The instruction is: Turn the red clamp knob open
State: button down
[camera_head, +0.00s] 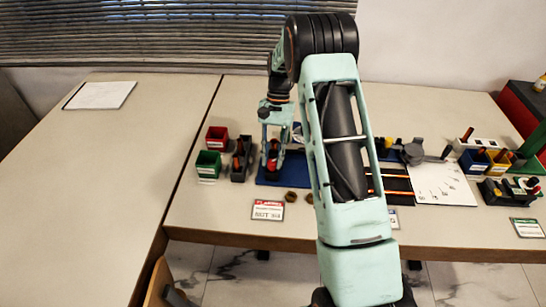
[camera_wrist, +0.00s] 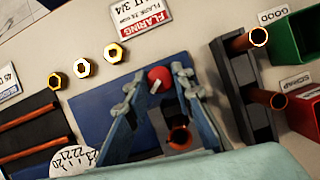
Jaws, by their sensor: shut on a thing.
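The red clamp knob (camera_wrist: 159,75) is round with a small white mark near it, and it sits between my fingertips in the wrist view. My gripper (camera_wrist: 158,84) is closed around it, one finger on each side. In the head view my gripper (camera_head: 272,148) points down over the blue base plate (camera_head: 264,182), and the red knob (camera_head: 272,165) shows small and partly covered below it. A copper tube end (camera_wrist: 180,138) stands in the dark clamp block between my fingers, nearer the wrist. The block is partly hidden by the fingers.
A dark rack (camera_wrist: 236,85) with copper tubes stands beside the blue plate, near green (camera_head: 208,160) and red (camera_head: 217,136) bins. Several brass nuts (camera_wrist: 83,67) lie near the plate's edge. The left table (camera_head: 90,160) is mostly clear.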

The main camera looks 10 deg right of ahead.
jog(key=n+h, duration=0.1)
jog(key=n, duration=0.2)
jog(key=n+h, duration=0.1)
jog(key=n, duration=0.1)
jog(key=shift+w+a+n, duration=0.1)
jog(key=shift+a+n, duration=0.1)
jog(key=shift+n, duration=0.2)
jog(key=n+h, duration=0.2)
jog(key=n, duration=0.2)
jog(key=shift+a+r+n, duration=0.1)
jog(key=shift+n, duration=0.2)
jog(key=c, duration=2)
grip_release()
jog(key=shift+o, duration=0.2)
jog(key=v, duration=1.2)
jog(key=shift+a, duration=0.1)
